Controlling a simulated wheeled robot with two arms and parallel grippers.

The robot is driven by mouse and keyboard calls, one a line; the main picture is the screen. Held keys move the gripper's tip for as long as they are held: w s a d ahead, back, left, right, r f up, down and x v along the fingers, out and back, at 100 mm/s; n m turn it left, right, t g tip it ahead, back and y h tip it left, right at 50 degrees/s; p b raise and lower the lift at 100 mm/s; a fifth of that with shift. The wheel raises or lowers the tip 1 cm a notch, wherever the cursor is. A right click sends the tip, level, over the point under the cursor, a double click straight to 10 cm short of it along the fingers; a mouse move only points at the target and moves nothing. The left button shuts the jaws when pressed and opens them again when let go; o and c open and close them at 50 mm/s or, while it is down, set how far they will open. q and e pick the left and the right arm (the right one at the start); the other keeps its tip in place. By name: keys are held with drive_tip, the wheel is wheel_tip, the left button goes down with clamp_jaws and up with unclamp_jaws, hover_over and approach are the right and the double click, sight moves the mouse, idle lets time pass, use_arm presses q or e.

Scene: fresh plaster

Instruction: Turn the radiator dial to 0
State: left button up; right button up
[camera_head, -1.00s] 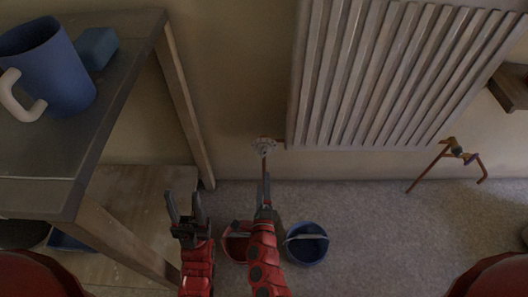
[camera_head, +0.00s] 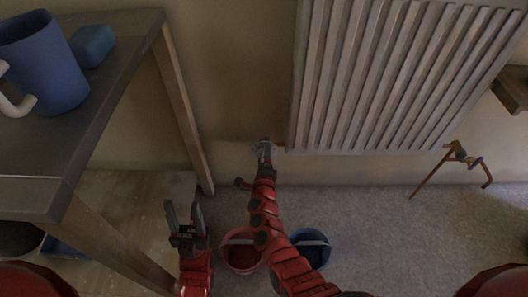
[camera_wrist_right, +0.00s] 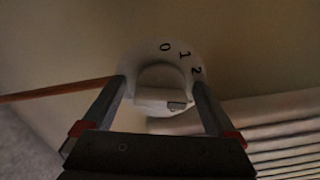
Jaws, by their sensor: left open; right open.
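The radiator dial (camera_wrist_right: 160,87) is a white round knob on a white plate with 0, 1 and 2 printed around it, filling the middle of the right wrist view. My right gripper (camera_wrist_right: 161,92) is open, with one finger on each side of the knob; I cannot tell whether the fingers touch it. In the head view my right gripper (camera_head: 264,150) is at the radiator's lower left corner and mostly hides the dial. The white ribbed radiator (camera_head: 385,80) hangs on the wall. My left gripper (camera_head: 184,222) is open and empty, low beside the wooden shelf.
A wooden shelf unit (camera_head: 110,75) with a blue mug (camera_head: 50,68) and a blue block (camera_head: 92,46) stands at the left. A red bucket (camera_head: 240,262) and a blue bucket (camera_head: 318,252) sit on the carpet below my right arm. Copper pipework (camera_head: 432,174) is at the right.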

drive_tip(key=c, duration=1.3)
